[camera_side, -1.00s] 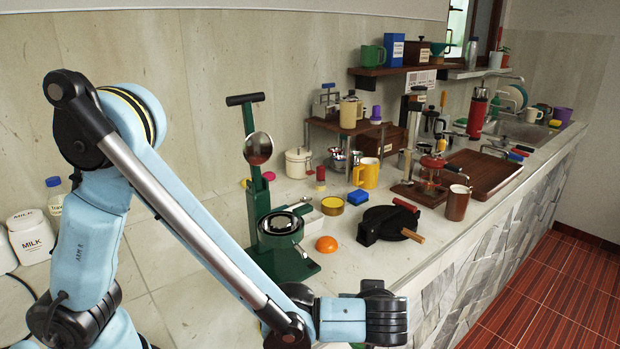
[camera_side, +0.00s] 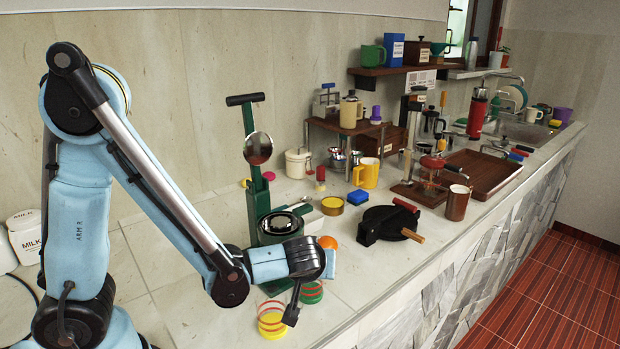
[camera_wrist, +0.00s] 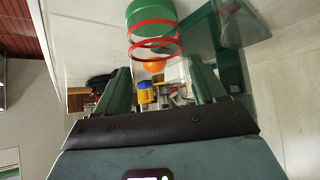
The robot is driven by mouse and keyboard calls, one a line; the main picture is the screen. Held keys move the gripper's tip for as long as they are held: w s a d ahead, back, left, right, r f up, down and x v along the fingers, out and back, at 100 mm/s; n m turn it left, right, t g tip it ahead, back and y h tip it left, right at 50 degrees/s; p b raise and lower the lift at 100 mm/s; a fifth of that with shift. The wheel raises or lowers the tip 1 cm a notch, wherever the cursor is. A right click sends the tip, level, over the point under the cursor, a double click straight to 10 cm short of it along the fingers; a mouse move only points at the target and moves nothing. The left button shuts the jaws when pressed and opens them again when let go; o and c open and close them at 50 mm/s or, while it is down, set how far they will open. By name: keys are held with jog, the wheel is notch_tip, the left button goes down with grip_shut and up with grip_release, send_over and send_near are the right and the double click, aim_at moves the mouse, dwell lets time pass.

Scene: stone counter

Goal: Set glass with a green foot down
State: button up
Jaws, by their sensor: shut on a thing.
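The glass with a green foot (camera_side: 312,294) is clear with red rings above its green foot. In the side view it is partly hidden behind my gripper (camera_side: 300,300), low over the front of the counter, roughly upright. I cannot tell whether its foot touches the counter. In the wrist view, which is upside down, the green foot of the glass (camera_wrist: 150,12) is at the top. The red rings lie near the tips of my gripper (camera_wrist: 158,68), whose two green fingers are shut on the glass.
A similar glass with a yellow foot (camera_side: 271,325) stands close to the left of my gripper. A green press (camera_side: 280,228) and an orange dome (camera_side: 327,242) are just behind. A black waffle iron (camera_side: 385,224) lies to the right. Counter between it and the front edge is clear.

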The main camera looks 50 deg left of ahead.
jog(key=shift+f, duration=0.15)
jog(key=o, duration=1.2)
jog(key=v, duration=1.2)
jog(key=a+m+h, duration=0.1)
jog(key=m+h, duration=0.1)
jog(key=s+a+m+h, duration=0.1)
jog(key=a+m, duration=0.1)
jog(key=m, duration=0.1)
jog(key=a+m+h, duration=0.2)
jog(key=shift+s+h, duration=0.3)
jog(key=shift+s, duration=0.05)
jog(key=shift+w+a+r+m+t+h, duration=0.1)
jog(key=shift+a+r+m+t+h, duration=0.1)
jog(key=shift+m, duration=0.3)
jog(key=shift+a+r+m+t+h, duration=0.1)
jog(key=shift+r+m+t+h, duration=0.15)
jog(key=shift+m, duration=0.25)
